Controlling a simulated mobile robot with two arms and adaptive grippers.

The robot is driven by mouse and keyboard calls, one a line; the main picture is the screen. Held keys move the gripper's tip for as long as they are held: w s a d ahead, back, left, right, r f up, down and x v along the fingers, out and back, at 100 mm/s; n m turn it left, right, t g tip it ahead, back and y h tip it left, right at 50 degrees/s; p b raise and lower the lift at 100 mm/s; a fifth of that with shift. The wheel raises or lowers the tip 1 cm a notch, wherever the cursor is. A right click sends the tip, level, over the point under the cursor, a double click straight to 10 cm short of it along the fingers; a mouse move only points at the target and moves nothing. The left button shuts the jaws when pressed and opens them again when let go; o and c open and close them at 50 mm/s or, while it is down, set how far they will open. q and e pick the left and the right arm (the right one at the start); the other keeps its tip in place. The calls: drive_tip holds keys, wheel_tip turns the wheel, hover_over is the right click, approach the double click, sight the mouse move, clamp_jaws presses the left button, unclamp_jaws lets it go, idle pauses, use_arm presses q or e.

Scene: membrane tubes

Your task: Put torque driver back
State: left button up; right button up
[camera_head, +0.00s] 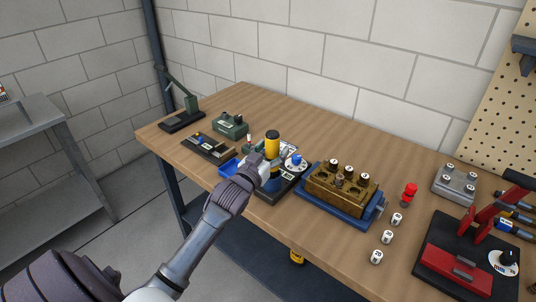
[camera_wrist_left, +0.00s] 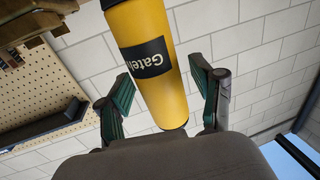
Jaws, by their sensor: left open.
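The torque driver (camera_head: 272,143) is a yellow cylinder with a dark top, standing upright near the front edge of the bench. Its yellow body, with a dark label, fills the middle of the left wrist view (camera_wrist_left: 155,85). My left gripper (camera_head: 266,168) is at the driver, reaching in from the front. In the wrist view its green-padded fingers (camera_wrist_left: 165,95) are open, one on each side of the yellow body, with gaps visible. The driver's lower end is partly hidden by my gripper in the head view. My right gripper is not in view.
A black plate with a white dial (camera_head: 297,162) is just right of the driver. A brass block (camera_head: 340,190) in a blue vise stands further right. White cylinders (camera_head: 387,237) and a red-black press (camera_head: 460,262) occupy the right side. Green devices (camera_head: 232,125) stand behind left.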

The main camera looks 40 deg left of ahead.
use_arm(q)
drive_tip(key=shift+s, duration=0.35)
drive_tip(key=s+d+b, duration=0.1)
drive_tip(key=s+b, duration=0.1)
drive_tip(key=s, duration=0.9)
drive_tip(key=shift+s+d+r, duration=0.15)
drive_tip(key=shift+d, duration=0.05)
